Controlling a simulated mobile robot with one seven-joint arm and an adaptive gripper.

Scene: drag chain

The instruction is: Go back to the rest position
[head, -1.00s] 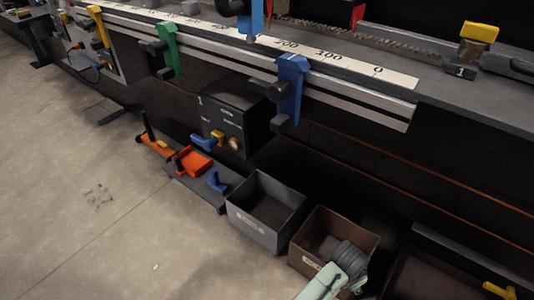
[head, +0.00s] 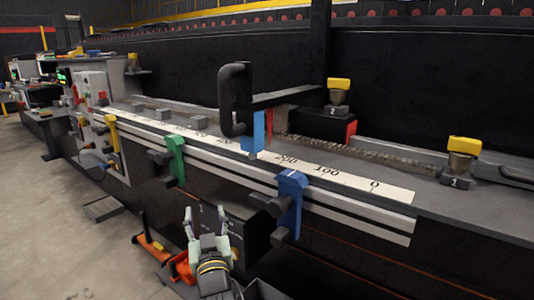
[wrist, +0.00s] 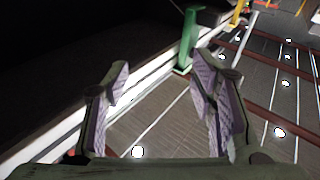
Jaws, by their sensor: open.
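My gripper (head: 208,222) is raised in front of the dark lower side of the long machine bench (head: 418,245), below its rail. Its two fingers are spread apart with nothing between them. In the wrist view my gripper (wrist: 160,88) is also open and empty. The green clamp (wrist: 188,38) shows beyond the fingers there. In the head view the green clamp (head: 176,158) is on the rail above and left of my gripper, apart from it.
A blue clamp (head: 291,200) sticks out from the rail right of my gripper. A yellow clamp (head: 113,133) is farther left. An orange item (head: 150,246) lies low behind my arm. A dark handle (head: 235,100) stands above the bench. Open floor (head: 60,220) is at left.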

